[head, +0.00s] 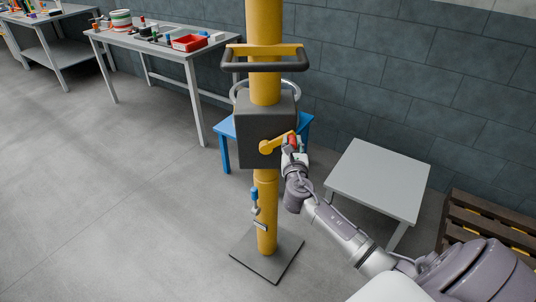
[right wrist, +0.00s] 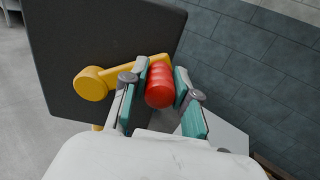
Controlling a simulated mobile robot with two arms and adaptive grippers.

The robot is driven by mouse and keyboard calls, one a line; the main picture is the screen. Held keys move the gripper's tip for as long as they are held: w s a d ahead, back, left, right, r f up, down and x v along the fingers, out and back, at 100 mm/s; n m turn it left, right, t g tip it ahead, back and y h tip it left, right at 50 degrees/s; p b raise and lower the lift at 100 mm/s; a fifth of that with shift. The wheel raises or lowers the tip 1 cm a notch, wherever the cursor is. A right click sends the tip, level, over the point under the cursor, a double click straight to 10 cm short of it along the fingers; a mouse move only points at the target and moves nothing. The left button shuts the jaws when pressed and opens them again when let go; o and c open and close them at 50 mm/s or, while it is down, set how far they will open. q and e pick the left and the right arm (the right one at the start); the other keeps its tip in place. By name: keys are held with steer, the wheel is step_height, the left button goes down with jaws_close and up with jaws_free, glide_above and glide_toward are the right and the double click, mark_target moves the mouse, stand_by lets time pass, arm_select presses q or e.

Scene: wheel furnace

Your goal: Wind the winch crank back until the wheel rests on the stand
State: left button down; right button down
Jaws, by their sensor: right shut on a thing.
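The yellow winch crank (head: 277,142) sits on the front of a dark grey winch box (head: 250,150) on the yellow post. Its arm points right and slightly up. My right gripper (head: 293,142) is shut on the crank's red handle. In the right wrist view, the two fingers (right wrist: 160,88) are on either side of the red handle (right wrist: 159,85), at the end of the yellow crank arm (right wrist: 125,75). A pale ring (head: 294,84), probably the wheel, shows behind the box, mostly hidden. The blue stand (head: 225,127) is behind too; I cannot tell whether they touch. My left gripper is not in view.
The yellow post (head: 264,215) stands on a dark square base plate (head: 267,262). A low grey table (head: 378,178) is at right, beside a dark slatted pallet (head: 490,218). A grey workbench (head: 150,40) with a red tray (head: 189,43) is back left. The left floor is clear.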

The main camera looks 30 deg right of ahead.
steer(key=a, duration=0.1)
steer(key=w+a+r+p, duration=0.1)
steer(key=shift+w+a+r, duration=0.1)
steer(key=shift+a+r, duration=0.1)
steer(key=shift+a, duration=0.2)
steer(key=w+a, duration=0.1)
steer(key=a+r+p, duration=0.1)
steer(key=shift+w+a+r+p, duration=0.1)
steer(key=shift+w+a+p, duration=0.2)
steer(key=shift+w+a, duration=0.1)
steer(key=c, duration=1.3)
jaws_free()
steer(key=shift+w+a, duration=0.15)
steer(key=shift+a, duration=0.1)
steer(key=shift+o, duration=1.3)
steer(key=shift+w, duration=0.1)
steer(key=shift+d+r, duration=0.1)
steer(key=shift+r, duration=0.1)
